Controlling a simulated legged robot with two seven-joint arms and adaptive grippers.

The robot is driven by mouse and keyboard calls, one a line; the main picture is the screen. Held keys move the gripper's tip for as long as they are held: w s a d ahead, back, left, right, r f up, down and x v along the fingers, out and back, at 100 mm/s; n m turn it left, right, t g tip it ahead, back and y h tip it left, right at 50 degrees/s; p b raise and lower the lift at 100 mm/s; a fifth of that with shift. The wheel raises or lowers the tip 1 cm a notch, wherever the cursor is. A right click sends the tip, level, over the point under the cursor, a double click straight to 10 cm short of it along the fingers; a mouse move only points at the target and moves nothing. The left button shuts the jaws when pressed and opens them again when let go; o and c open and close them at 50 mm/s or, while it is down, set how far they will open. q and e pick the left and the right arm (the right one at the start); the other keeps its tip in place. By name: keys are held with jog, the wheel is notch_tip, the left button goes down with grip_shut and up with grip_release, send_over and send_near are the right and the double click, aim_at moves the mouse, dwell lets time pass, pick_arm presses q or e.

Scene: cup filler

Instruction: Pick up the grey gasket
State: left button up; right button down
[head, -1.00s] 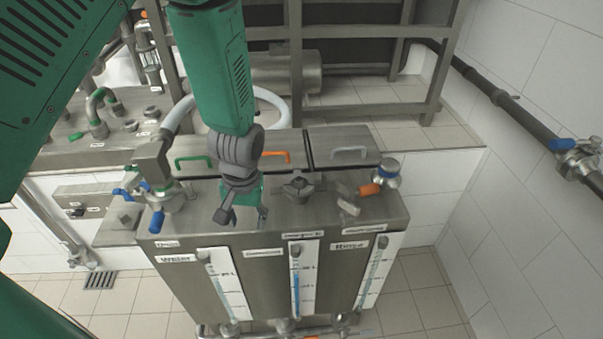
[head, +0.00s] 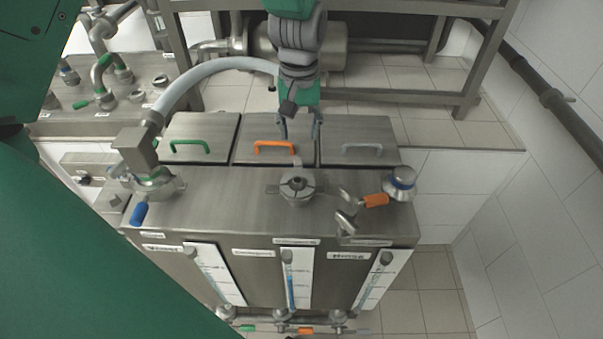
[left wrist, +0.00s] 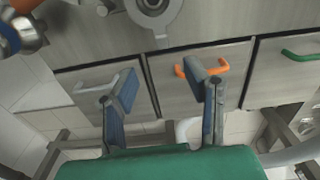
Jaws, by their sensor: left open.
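A round metal fitting (head: 297,188) stands in the middle of the tank top, and a grey ring shows at its mouth. This ring may be the grey gasket, but I cannot tell it surely from the metal. The fitting also shows at the top edge of the left wrist view (left wrist: 154,12). My left gripper (head: 300,128) is open and empty, pointing down above the lids behind the fitting. In the left wrist view its two fingers (left wrist: 162,92) are spread apart, with the orange-handled lid beyond them. My right gripper is not in view.
The lids carry a green handle (head: 184,146), an orange handle (head: 274,146) and a grey handle (head: 362,148). A loose metal part (head: 347,218) and an orange-handled valve (head: 398,184) are right of the fitting. A hose (head: 205,75) curves behind the left valve (head: 152,178).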

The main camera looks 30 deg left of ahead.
aim_at(298, 162)
pick_arm(q)
jog(key=f, duration=0.3)
jog(key=shift+w+a+f, duration=0.2)
jog(key=shift+w+f, duration=0.15)
jog(key=shift+f, duration=0.05)
jog(key=shift+s+a+f, duration=0.1)
jog(key=shift+f, duration=0.1)
jog(key=f, duration=0.4)
jog(key=shift+s+d+f, duration=0.2)
jog(key=shift+s, duration=0.2)
jog(key=shift+w+d+f, duration=0.1)
jog(key=shift+f, duration=0.1)
grip_shut()
